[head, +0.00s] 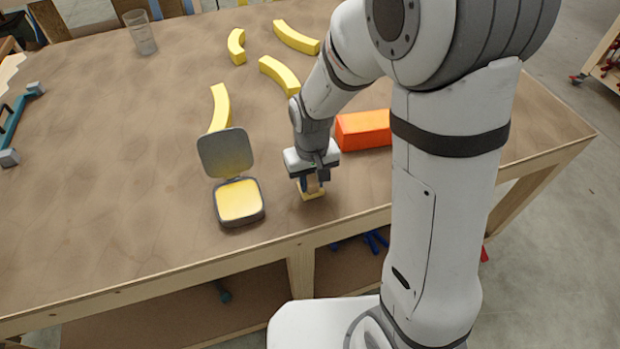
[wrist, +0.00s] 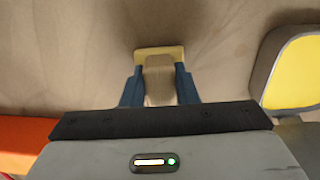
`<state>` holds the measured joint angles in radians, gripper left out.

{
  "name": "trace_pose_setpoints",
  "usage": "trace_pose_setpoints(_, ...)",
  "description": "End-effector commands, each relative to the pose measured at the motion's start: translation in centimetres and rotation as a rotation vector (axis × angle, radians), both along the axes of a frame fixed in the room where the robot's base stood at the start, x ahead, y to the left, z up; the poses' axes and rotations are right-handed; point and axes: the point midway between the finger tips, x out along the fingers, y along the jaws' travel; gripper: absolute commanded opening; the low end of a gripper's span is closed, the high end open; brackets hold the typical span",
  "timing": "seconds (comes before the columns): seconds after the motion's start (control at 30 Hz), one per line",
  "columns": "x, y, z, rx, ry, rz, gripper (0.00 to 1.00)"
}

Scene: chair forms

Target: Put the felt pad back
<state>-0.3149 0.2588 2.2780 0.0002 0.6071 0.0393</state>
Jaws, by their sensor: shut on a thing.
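My gripper (head: 312,183) is low over the front of the table, shut on a small tan block with a pale yellow base (head: 311,194), which I take to be the felt pad. In the wrist view the tan block (wrist: 158,84) is between the two blue fingers, its wider yellow base beyond the fingertips. The base is at or just above the tabletop; I cannot tell if it touches. A grey case (head: 240,222) with a yellow inside stands open to the left of my gripper, its lid (head: 225,153) raised at the back. It also shows in the wrist view (wrist: 262,75).
An orange block (head: 363,130) lies close to the right of my gripper. Several curved yellow pieces (head: 279,74) lie behind. A clear glass (head: 141,33) and a teal tool with grey ends (head: 14,121) are farther left. The table (head: 110,190) is bare at left front.

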Motion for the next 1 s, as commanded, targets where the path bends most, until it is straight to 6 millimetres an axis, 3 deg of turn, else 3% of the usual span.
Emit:
trace_pose_setpoints(0.27,0.0,0.0,-0.3,0.000,-0.001,0.001,0.09)
trace_pose_setpoints(0.3,0.0,0.0,-0.3,0.000,-0.001,0.001,0.28)
trace_pose_setpoints(0.57,0.0,0.1,-0.2,0.000,-0.001,0.002,0.49)
trace_pose_setpoints(0.83,0.0,0.1,0.0,0.000,-0.001,0.002,0.49)
trace_pose_setpoints(1.0,0.1,0.2,1.8,0.002,-0.007,0.002,0.49)
